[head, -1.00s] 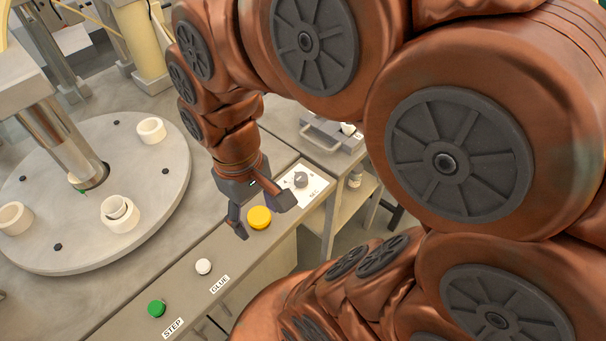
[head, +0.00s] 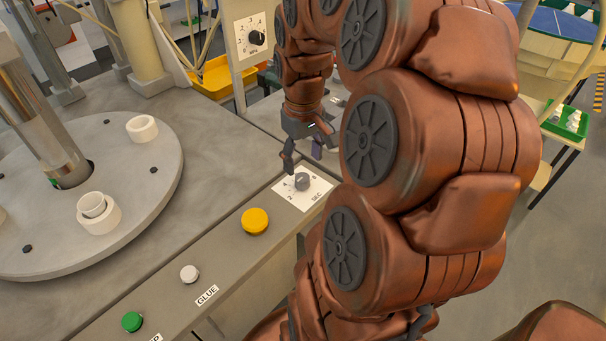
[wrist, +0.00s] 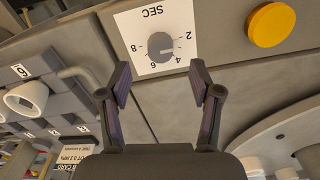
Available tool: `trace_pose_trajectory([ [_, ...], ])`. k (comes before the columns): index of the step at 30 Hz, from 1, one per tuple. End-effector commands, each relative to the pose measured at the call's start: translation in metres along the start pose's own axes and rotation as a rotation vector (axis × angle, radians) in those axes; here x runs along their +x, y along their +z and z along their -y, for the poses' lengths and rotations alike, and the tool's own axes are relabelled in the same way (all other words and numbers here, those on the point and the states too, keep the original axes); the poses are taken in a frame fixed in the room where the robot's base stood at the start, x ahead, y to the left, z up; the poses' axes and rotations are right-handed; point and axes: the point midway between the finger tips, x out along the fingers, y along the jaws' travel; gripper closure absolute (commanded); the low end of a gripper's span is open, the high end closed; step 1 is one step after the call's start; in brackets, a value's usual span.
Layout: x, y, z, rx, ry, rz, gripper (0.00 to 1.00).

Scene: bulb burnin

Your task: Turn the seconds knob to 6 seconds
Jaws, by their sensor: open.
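The seconds knob (head: 302,181) is a small grey dial on a white card (head: 323,186) marked SEC, at the far end of the control panel. In the wrist view the knob (wrist: 160,45) shows with upside-down numbers 2, 4, 6 and 8 around it; its pointer seems turned toward 4, though the mark is small. My gripper (head: 303,161) is above and slightly behind the knob in the head view. In the wrist view its open fingers (wrist: 160,78) are spread, with the knob just beyond the tips, between them and not touched.
A yellow button (head: 255,221), a white button (head: 189,274) and a green button (head: 132,321) line the panel. A round turntable (head: 150,205) with white cups is at left. Another dial (head: 257,38) stands on an upright plate behind my gripper.

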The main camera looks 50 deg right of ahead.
Motion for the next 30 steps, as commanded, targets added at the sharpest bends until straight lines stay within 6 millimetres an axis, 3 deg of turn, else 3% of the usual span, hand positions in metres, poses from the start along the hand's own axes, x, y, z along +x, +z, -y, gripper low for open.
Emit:
trace_pose_trajectory([
  [12,0.048,0.0,0.0,0.0,-0.001,0.001,0.36],
  [24,0.054,-0.001,0.0,0.0,0.0,-0.003,0.36],
  [30,0.054,-0.001,0.0,0.0,0.0,-0.002,0.57],
])
